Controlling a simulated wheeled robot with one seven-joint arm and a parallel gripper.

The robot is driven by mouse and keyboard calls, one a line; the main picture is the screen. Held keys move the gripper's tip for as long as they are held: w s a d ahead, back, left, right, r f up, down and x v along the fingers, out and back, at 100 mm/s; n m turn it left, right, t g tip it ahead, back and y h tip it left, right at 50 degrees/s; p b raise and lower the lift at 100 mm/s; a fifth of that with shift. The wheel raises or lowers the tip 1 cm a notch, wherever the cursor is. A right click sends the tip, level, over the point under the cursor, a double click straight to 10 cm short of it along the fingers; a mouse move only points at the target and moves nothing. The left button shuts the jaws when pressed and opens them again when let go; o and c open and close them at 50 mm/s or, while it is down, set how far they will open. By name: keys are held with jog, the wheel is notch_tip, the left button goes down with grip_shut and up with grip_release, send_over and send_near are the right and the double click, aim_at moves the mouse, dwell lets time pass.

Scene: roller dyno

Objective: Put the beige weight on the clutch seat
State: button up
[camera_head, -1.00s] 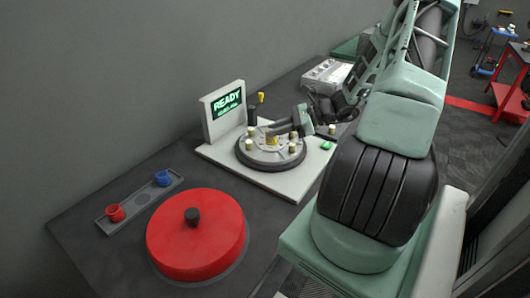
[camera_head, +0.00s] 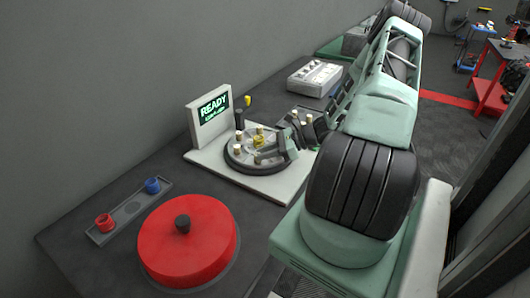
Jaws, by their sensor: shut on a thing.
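My gripper (camera_head: 268,155) is low over the front right of a round grey plate (camera_head: 236,163), which looks like the clutch. Its jaws are shut on a small piece, most likely the beige weight, which the fingers mostly hide. Small beige cylinders stand on the plate, one at its left (camera_head: 237,148) and one at its back left (camera_head: 240,134). A yellow piece (camera_head: 258,138) stands near its middle. I cannot tell which spot is the clutch seat, or whether the held piece touches the plate.
The plate sits on a white base (camera_head: 282,190) with a screen (camera_head: 213,108) reading READY. A red disc with a black knob (camera_head: 190,250) lies in front. A grey tray holds a red cup (camera_head: 104,222) and a blue cup (camera_head: 152,185). A grey box (camera_head: 314,78) stands behind.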

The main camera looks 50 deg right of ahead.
jog(key=o, duration=0.9)
jog(key=shift+f, duration=0.1)
jog(key=shift+o, duration=0.2)
